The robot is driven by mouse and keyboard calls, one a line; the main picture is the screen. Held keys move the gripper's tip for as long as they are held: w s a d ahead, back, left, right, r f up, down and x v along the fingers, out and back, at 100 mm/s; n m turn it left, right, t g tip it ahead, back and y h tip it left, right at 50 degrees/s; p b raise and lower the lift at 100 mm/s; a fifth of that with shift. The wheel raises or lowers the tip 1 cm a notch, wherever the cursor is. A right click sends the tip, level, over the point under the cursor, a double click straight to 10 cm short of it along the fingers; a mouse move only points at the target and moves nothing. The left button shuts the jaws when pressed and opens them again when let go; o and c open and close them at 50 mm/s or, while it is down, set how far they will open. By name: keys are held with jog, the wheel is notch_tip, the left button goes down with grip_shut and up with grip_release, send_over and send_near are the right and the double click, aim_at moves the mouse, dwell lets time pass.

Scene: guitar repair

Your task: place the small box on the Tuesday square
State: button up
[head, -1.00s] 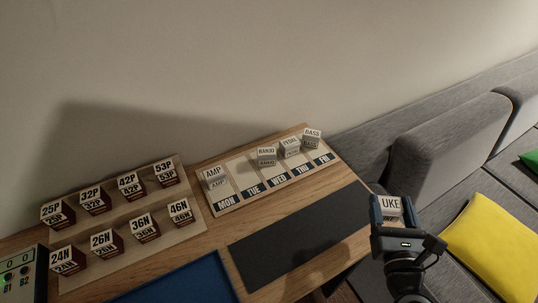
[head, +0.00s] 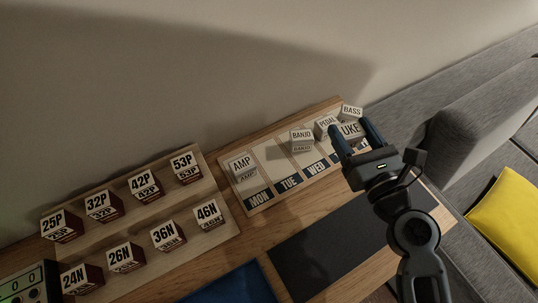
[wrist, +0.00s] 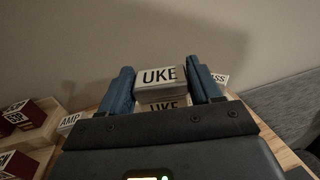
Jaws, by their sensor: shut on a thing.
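My gripper (head: 358,142) is shut on the small white box marked UKE (head: 351,129), in front of the right end of the weekday board (head: 262,203). In the wrist view the UKE box (wrist: 160,76) sits between the two blue fingers. The Tuesday square (head: 273,157) is bare, above its TUE label (head: 288,184). It lies between the AMP box (head: 242,166) on Monday and the BANJO box (head: 302,138) on Wednesday. The PEDAL box (head: 326,124) and BASS box (head: 351,111) stand further right.
A stepped wooden rack (head: 188,223) with several numbered boxes stands left of the board. A dark mat (head: 335,240) and a blue mat (head: 230,286) lie in front. A grey sofa with a yellow cushion (head: 508,212) is at right.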

jog(key=a+f+n+y+b, duration=0.1)
jog(key=a+f, duration=0.1)
jog(key=a, duration=0.3)
jog(key=a+f+g+y, duration=0.1)
jog(key=a+f, duration=0.1)
jog(key=a, duration=0.3)
jog(key=w+a+f+n+y+b, duration=0.1)
jog(key=a, duration=0.4)
jog(key=shift+f+n+g+b, duration=0.3)
jog(key=shift+f, duration=0.1)
notch_tip(320, 180, down, 4)
jog(key=b, duration=0.3)
